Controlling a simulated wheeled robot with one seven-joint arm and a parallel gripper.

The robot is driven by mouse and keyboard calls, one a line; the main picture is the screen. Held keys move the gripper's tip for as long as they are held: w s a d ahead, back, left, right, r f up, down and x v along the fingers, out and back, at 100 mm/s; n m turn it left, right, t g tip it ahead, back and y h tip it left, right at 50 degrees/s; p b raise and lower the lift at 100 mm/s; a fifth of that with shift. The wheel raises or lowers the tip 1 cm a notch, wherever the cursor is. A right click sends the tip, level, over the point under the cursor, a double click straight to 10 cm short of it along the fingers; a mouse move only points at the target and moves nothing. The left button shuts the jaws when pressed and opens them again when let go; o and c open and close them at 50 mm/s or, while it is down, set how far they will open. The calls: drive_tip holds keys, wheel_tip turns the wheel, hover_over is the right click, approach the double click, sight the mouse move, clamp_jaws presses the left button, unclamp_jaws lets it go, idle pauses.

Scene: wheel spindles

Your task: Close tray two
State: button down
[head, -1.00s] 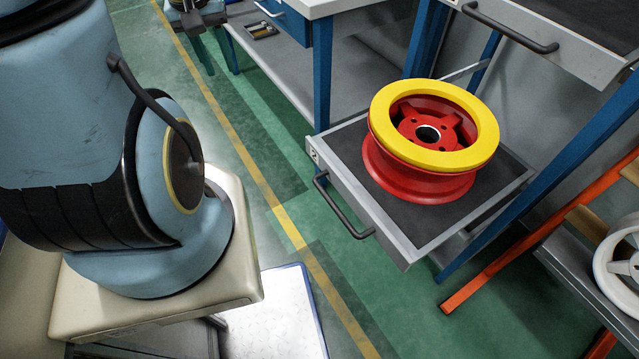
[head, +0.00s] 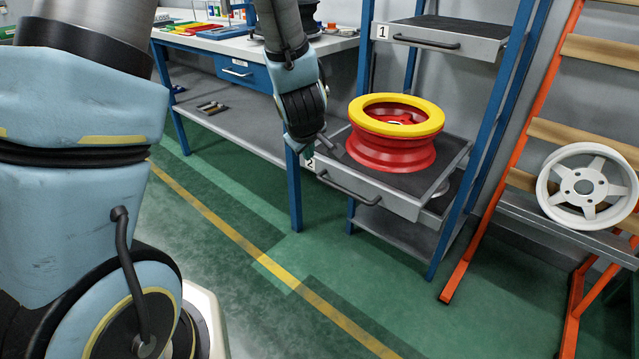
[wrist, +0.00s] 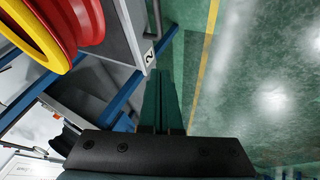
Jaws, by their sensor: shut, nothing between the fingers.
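Tray two (head: 395,201) is a grey drawer with a dark mat, a black bar handle (head: 348,188) and a "2" label at its front left corner. It is pulled out of the blue rack. A red wheel (head: 390,152) with a yellow rim ring (head: 396,105) lies flat on it. My gripper (head: 334,149) is shut and empty at the tray's left front corner, its fingers pointing down toward it. In the wrist view, the closed fingers (wrist: 161,78) are just beside the "2" label (wrist: 149,56); I cannot tell whether they touch the tray.
Tray one (head: 450,36) sits above, with its own handle. A workbench (head: 240,45) with a blue drawer stands to the left. An orange rack (head: 512,150) with a white wheel (head: 587,187) stands to the right. The green floor in front of the tray is clear.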

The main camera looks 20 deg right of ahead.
approach(318, 177)
drive_tip(key=w+f, duration=0.4)
drive_tip(key=shift+w+d+r+p, duration=0.1)
drive_tip(key=shift+w+d+p, duration=0.1)
drive_tip(key=shift+w+d, duration=0.3)
drive_tip(key=shift+w+d+r+p, duration=0.15)
drive_tip(key=shift+w+d, duration=0.15)
drive_tip(key=shift+d, duration=0.4)
drive_tip(key=shift+w+d+f, duration=0.1)
drive_tip(key=shift+w+d, duration=0.35)
drive_tip(key=shift+d, duration=0.2)
